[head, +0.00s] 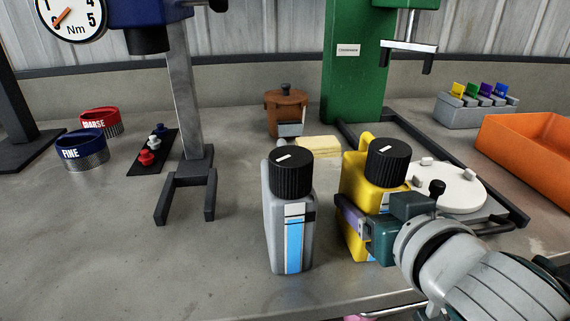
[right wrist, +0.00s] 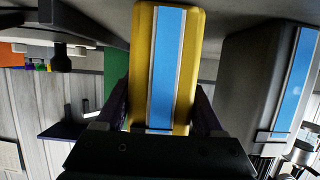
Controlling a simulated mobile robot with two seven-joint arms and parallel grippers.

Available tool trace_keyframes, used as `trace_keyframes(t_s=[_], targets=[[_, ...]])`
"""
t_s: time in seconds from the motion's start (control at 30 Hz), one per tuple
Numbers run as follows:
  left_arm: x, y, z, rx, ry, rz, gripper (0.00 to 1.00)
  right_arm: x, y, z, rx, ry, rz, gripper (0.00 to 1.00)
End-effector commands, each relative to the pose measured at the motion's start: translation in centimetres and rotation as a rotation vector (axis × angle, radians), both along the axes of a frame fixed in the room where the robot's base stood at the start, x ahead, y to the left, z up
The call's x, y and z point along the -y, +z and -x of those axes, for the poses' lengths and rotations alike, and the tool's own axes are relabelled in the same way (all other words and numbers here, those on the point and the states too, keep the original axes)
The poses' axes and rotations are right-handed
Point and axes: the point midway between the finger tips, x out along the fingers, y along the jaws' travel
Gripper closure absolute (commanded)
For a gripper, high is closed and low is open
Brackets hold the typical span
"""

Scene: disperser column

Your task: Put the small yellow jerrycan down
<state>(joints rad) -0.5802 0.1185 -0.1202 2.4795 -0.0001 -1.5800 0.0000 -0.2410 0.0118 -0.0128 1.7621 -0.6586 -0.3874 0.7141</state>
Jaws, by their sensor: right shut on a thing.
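The small yellow jerrycan (head: 350,194) with a black ribbed cap stands upright near the front of the bench in the head view. My right gripper (head: 362,222) is shut on its body from the right side. In the right wrist view the jerrycan (right wrist: 188,60) fills the middle between the two fingers (right wrist: 165,108), its blue stripe facing the camera. Its base looks at or very near the bench top; I cannot tell if it touches. A grey jerrycan (head: 268,222) stands just left of it and also shows in the right wrist view (right wrist: 255,75). My left gripper is out of view.
A white round plate (head: 458,190) lies behind my right gripper, by the green stand (head: 350,85). A yellow block (head: 318,146) and brown pot (head: 286,112) stand behind. An orange bin (head: 520,150) is at right. The bench front left is clear.

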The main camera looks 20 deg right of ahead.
Motion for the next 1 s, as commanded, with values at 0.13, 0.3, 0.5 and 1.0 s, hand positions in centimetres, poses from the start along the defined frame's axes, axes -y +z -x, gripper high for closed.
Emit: trace_keyframes(t_s=[0.13, 0.3, 0.5, 1.0], targets=[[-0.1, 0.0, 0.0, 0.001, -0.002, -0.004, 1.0, 0.0, 0.2, -0.1, 0.005, 0.001, 0.001, 1.0], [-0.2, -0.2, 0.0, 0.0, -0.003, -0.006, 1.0, 0.0, -0.2, 0.0, 0.0, 0.0, -0.001, 0.25], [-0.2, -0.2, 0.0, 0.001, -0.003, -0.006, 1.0, 0.0, -0.2, 0.0, 0.0, 0.0, -0.001, 0.02], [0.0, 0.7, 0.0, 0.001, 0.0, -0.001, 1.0, -0.6, 1.0, 2.3, -0.002, -0.001, -0.003, 0.0]])
